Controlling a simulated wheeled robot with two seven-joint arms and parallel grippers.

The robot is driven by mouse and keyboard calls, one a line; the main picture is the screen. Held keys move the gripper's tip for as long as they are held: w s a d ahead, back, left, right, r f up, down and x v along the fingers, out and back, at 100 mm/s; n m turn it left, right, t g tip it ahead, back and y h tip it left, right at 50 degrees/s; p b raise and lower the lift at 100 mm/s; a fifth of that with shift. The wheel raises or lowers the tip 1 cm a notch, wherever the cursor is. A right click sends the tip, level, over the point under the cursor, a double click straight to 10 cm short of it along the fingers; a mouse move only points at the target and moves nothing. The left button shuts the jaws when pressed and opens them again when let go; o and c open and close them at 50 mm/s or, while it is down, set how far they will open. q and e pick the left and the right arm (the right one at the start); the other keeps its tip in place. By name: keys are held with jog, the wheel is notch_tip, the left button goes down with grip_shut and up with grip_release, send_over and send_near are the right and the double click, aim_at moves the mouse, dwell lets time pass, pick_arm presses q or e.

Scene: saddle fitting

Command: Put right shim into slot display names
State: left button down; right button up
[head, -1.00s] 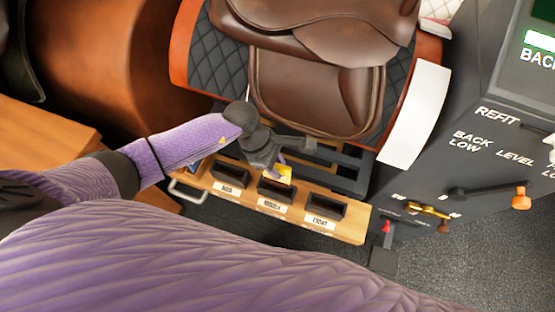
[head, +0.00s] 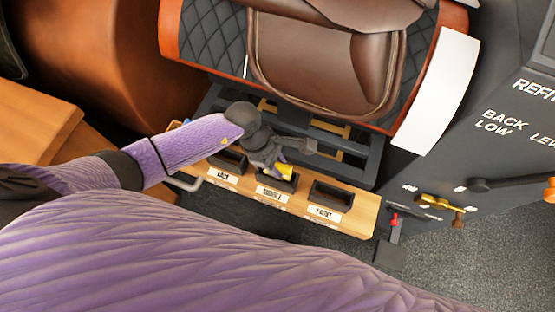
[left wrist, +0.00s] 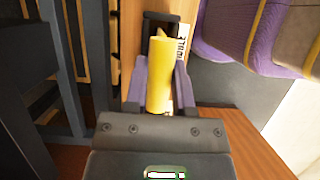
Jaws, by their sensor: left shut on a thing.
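My left gripper (head: 276,170) is shut on a yellow shim (head: 284,172), just over the middle slot of a wooden strip (head: 363,217). The shim also shows between the two fingers in the left wrist view (left wrist: 160,75), with the dark slot (left wrist: 160,22) just beyond its far end. I cannot tell whether the shim's lower end is inside the slot. The front slot (head: 331,196) looks empty. My right gripper is not in view.
A brown saddle (head: 320,60) sits above a dark slatted rack (head: 350,155). A grey panel (head: 480,120) with a red lever, a brass part and an orange-ended handle stands at the right. A metal handle (head: 184,183) juts from the strip's left end.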

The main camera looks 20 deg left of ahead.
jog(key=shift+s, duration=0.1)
pick_arm(q)
jog(key=c, duration=0.5)
grip_release()
jog(key=shift+c, duration=0.2)
jog(key=shift+o, duration=0.8)
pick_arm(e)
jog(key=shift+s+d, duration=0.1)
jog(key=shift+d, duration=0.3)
pick_arm(q)
jog(key=p+v, duration=0.4)
jog(key=v, duration=0.6)
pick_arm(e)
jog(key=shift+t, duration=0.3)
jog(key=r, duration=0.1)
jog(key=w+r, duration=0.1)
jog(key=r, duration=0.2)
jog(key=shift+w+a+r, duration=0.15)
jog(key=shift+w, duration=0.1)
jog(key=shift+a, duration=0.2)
pick_arm(q)
jog(key=shift+s, duration=0.1)
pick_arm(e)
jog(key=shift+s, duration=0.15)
